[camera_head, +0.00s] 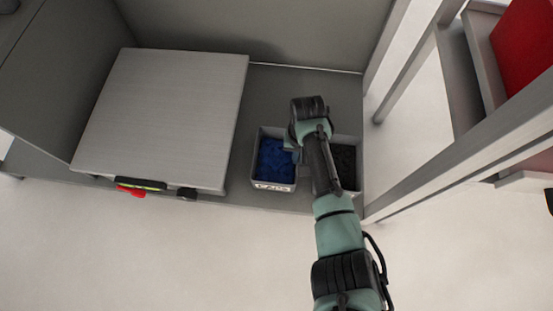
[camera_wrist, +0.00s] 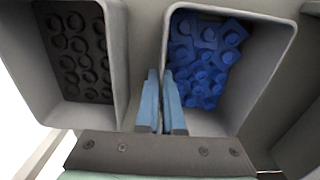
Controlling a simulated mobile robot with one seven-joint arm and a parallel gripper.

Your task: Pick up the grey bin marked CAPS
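A grey bin (camera_head: 273,187) with blue brick-like pieces stands on the grey shelf. Its front carries a white label whose letters I cannot read surely. It is at the right in the wrist view (camera_wrist: 262,108). A second grey bin (camera_wrist: 118,60) with black round pieces stands beside it, partly hidden by my arm in the head view (camera_head: 345,141). My gripper (camera_wrist: 161,78) is at the blue-filled bin's side wall, facing the other bin. Its two blue fingers are almost together, with the wall's rim running between them. It appears shut on that wall; the tips' contact is hard to see.
A large light-grey box or panel (camera_head: 165,110) fills the shelf's left part, with a red and black item (camera_head: 135,188) at its front edge. A grey upright and rails (camera_head: 470,150) stand close at the right. The floor in front is clear.

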